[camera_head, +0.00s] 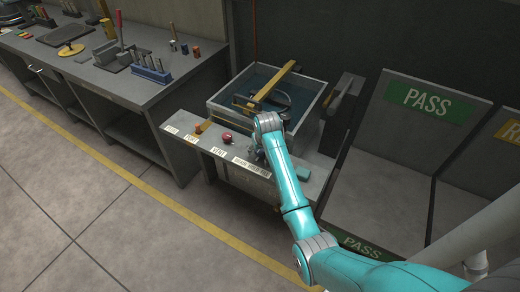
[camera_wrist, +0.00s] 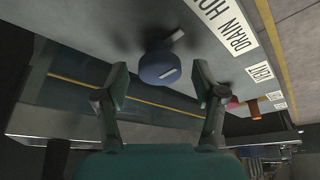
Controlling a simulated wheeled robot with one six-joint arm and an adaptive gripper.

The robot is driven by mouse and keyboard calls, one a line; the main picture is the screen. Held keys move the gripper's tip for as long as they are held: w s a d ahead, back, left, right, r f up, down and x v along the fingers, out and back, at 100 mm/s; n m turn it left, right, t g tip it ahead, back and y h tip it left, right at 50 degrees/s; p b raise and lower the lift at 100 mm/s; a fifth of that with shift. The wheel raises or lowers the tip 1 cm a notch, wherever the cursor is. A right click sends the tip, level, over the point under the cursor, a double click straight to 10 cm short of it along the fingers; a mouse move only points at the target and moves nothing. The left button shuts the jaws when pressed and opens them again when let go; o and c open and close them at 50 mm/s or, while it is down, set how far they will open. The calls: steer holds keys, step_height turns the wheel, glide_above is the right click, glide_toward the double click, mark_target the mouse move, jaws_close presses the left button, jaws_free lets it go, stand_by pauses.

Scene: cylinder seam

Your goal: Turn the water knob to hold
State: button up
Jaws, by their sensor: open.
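The water knob (camera_wrist: 155,68) is a round blue knob with a short white mark, on the grey ledge in the wrist view. A partly cut-off label (camera_wrist: 228,25) reading "DRAIN HO" lies beside it. My gripper (camera_wrist: 161,76) is open, with one finger on each side of the knob in the picture. I see gaps between the fingers and the knob, and cannot tell contact. In the head view my gripper (camera_head: 259,151) is over the ledge, behind the label strip (camera_head: 252,167), and largely hides the knob.
A red knob (camera_head: 227,137) and an orange handle (camera_head: 203,126) are left along the ledge (camera_head: 186,142). Behind is an open water tank (camera_head: 217,106) with a yellow bar (camera_head: 275,81) across it.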

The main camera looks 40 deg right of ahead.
steer(key=v, duration=1.2)
steer(key=s+a+f+n+t, duration=0.1)
steer(key=s+a+f+t, duration=0.2)
steer(key=s+a+f, duration=0.7)
steer(key=s+a+f+n+t, duration=0.2)
steer(key=s+a+f, duration=0.45)
steer(key=s, duration=0.45)
steer(key=s+a+r+n+t+y, duration=0.1)
steer(key=s+a+r+t, duration=0.2)
steer(key=s+r, duration=0.6)
steer(key=s+a+r+n+t, duration=0.1)
steer(key=s+a+r, duration=0.4)
steer(key=s+r, duration=0.5)
steer(key=s+t, duration=0.1)
steer(key=s, duration=0.4)
steer(key=shift+s+t+y, duration=0.25)
steer(key=shift+t+y, duration=0.15)
steer(key=shift+a, duration=0.15)
